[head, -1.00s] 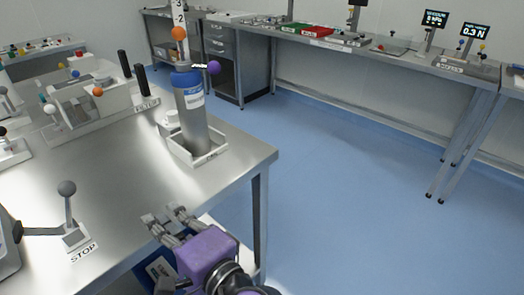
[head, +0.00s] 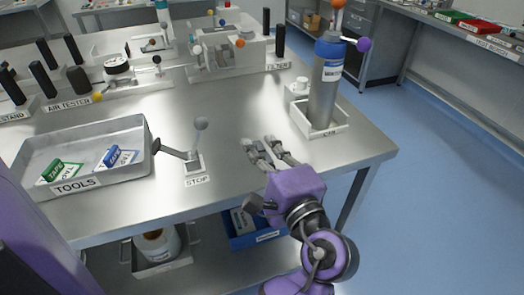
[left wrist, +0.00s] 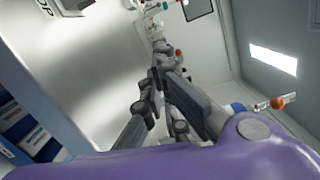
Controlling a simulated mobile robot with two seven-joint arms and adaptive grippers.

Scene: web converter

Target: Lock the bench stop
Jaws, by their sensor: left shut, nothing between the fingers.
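The bench stop (head: 194,165) is a small light base on the steel bench, marked STOP. A grey lever with a round grey knob (head: 201,123) stands up from it, nearly upright. A dark flat arm (head: 173,150) runs left from the base to the tray's right side. In the left wrist view, part of the stop's base (left wrist: 72,5) shows at the top left edge. My left gripper (head: 258,145) is over the bench to the right of the stop, apart from it, shut and empty. It also shows in the left wrist view (left wrist: 158,72). My right gripper is out of view.
A metal TOOLS tray (head: 135,177) holds a green and a blue item at left. A blue-topped gas cylinder (head: 324,90) stands in a holder (head: 341,127) at right. Bench between stop and cylinder is clear.

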